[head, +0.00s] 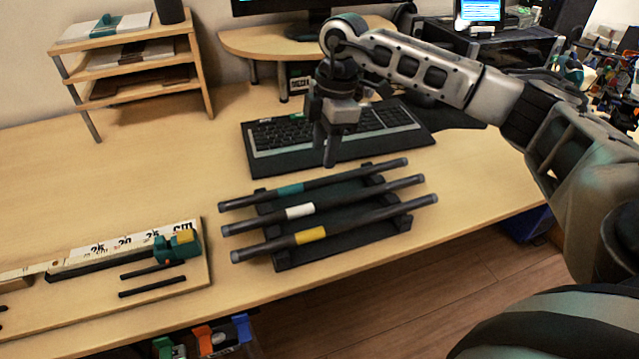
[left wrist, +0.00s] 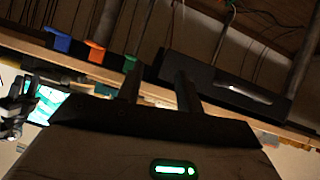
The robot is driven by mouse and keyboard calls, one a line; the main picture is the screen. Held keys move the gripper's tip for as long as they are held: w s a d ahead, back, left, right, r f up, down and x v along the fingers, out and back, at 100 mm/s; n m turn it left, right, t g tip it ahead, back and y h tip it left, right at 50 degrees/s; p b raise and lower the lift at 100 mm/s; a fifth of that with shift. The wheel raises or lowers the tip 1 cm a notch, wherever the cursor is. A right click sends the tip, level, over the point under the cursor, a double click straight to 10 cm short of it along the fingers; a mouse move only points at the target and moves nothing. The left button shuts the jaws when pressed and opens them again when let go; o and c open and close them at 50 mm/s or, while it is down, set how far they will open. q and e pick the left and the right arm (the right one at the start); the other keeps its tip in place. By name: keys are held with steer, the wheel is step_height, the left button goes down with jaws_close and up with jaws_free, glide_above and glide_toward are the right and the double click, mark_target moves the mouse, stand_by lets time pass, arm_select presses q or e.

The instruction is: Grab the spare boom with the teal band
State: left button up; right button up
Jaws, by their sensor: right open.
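Three dark booms lie side by side across a black rack (head: 285,262) on the desk. The boom with the teal band (head: 345,177) is the farthest back. In front of it lie the boom with the white band (head: 350,196) and the boom with the yellow band (head: 365,220). My right gripper (head: 328,155) is open, points down and hangs above and behind the teal-banded boom, in front of the keyboard. It appears empty. My left gripper (left wrist: 158,88) shows only in the left wrist view, with its two fingers apart and nothing between them.
A keyboard (head: 280,140) lies behind the rack. At left a board (head: 190,285) carries a ruler, a teal and yellow piece (head: 178,246) and two short dark rods. A wooden shelf (head: 140,65) stands at back left. The desk's front edge is close to the rack.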

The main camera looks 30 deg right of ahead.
mark_target(320, 180)
steer(key=f, duration=0.4)
steer(key=a+f, duration=0.1)
steer(key=f, duration=0.1)
steer(key=shift+s+f, duration=0.15)
steer(key=shift+f, duration=0.05)
jaws_close()
